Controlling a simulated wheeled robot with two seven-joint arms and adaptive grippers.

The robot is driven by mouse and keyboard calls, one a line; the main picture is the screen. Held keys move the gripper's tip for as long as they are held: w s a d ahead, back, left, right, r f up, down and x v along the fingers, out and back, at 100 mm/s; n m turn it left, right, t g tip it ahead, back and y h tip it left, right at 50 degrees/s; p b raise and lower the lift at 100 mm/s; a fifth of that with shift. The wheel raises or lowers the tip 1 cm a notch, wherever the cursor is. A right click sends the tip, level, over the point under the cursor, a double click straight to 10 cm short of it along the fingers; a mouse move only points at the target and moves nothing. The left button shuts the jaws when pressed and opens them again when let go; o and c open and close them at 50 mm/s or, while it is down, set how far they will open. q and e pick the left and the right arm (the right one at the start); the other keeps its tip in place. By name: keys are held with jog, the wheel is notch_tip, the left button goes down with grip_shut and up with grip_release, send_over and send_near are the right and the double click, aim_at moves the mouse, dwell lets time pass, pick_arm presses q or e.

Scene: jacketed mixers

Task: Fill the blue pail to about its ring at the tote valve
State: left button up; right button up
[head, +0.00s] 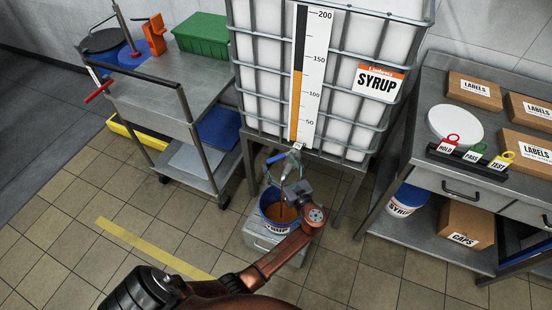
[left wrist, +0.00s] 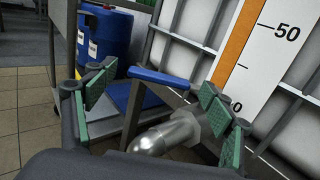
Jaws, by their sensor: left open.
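The white caged tote (head: 270,60) labelled SYRUP has a scale with an orange column to somewhat above 100. Its valve has a blue lever (head: 276,157), also in the left wrist view (left wrist: 160,78), and a metal spout (left wrist: 168,135). The blue pail (head: 268,212) stands below the valve with brown syrup inside; its ring and the exact level are hard to make out. My left gripper (head: 288,170) is open at the valve. In the left wrist view its green-padded fingers (left wrist: 155,100) are spread either side of the lever and spout. My right gripper is out of view.
The pail stands on a grey metal box (head: 258,240). A grey cart (head: 165,90) with a green crate (head: 203,34) is at left. At right a bench (head: 440,90) holds cartons and HOLD, PASS and TEST tags. Tiled floor with a yellow stripe (head: 150,248) is clear at left.

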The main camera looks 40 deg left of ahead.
pick_arm(q)
jog(key=v, duration=0.9)
